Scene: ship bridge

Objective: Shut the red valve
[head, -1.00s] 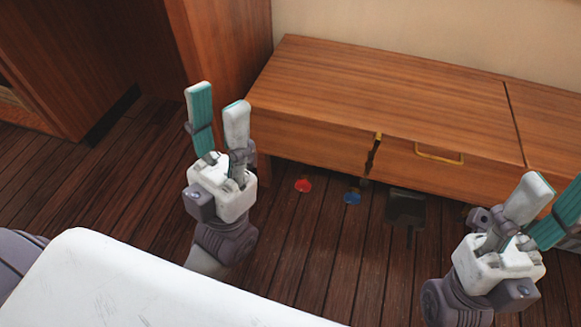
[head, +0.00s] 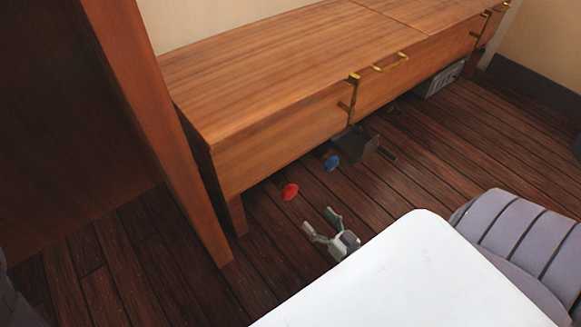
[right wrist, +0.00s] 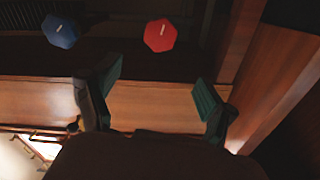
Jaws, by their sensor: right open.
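The red valve (head: 291,191) is a small red knob low under the front of the wooden cabinet, near its left leg. In the right wrist view the red valve (right wrist: 160,36) shows at the top, beyond the gap between the fingers. My right gripper (head: 321,222) is low near the floor, just in front of and right of the red valve in the head view. It is open and empty, with its fingers (right wrist: 155,98) spread and apart from the valve. My left gripper is out of view.
A blue valve (head: 331,162) sits right of the red one and also shows in the right wrist view (right wrist: 61,30). A dark box (head: 357,147) is farther right under the cabinet (head: 270,150). A wooden panel (head: 165,130) stands at the left. Open plank floor lies in front.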

